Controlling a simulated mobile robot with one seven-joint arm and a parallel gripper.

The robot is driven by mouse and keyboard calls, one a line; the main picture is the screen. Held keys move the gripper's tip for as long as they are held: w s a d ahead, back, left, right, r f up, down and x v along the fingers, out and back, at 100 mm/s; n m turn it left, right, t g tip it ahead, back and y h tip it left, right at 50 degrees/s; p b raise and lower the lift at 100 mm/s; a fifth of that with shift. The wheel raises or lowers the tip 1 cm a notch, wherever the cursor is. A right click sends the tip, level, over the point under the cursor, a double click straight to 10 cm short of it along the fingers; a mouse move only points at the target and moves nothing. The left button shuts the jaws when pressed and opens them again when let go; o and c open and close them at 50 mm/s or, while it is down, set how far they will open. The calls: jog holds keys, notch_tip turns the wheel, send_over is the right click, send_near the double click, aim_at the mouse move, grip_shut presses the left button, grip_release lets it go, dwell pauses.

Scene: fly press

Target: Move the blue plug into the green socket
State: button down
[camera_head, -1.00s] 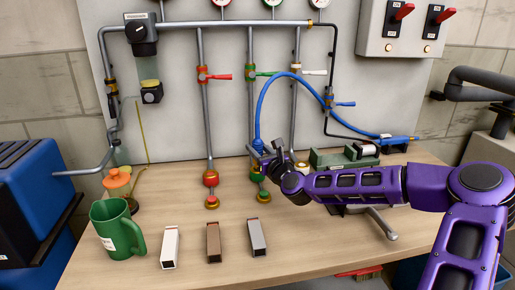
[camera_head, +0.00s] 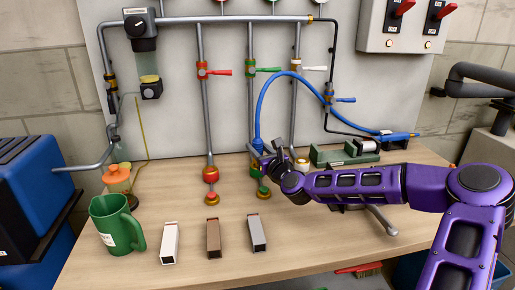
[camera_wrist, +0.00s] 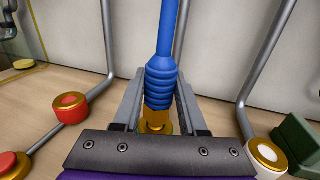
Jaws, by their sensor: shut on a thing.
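The blue plug (camera_head: 258,144) is upright on the end of an arched blue hose, at the back of the bench. In the wrist view the blue plug (camera_wrist: 160,85) shows a ribbed sleeve with a brass end below. My gripper (camera_head: 272,156) is shut on it, and in the wrist view the fingers (camera_wrist: 158,118) stand on both sides of it. The green socket (camera_head: 257,171) is at the foot of the green-valve pipe, directly below the plug in the head view. The plug's lower end and the socket's mouth are largely hidden, so I cannot tell whether they touch.
A red socket (camera_wrist: 70,104) is left of the plug and a white-ringed socket (camera_wrist: 266,156) is right of it. A green jug (camera_head: 117,222) and several bars (camera_head: 213,238) are at the front left. Pipes rise close behind.

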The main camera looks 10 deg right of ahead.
jog(key=shift+f, duration=0.55)
dwell(0.4)
grip_release()
dwell(0.3)
jog(key=shift+r+p, duration=3.45)
jog(key=shift+r, duration=1.55)
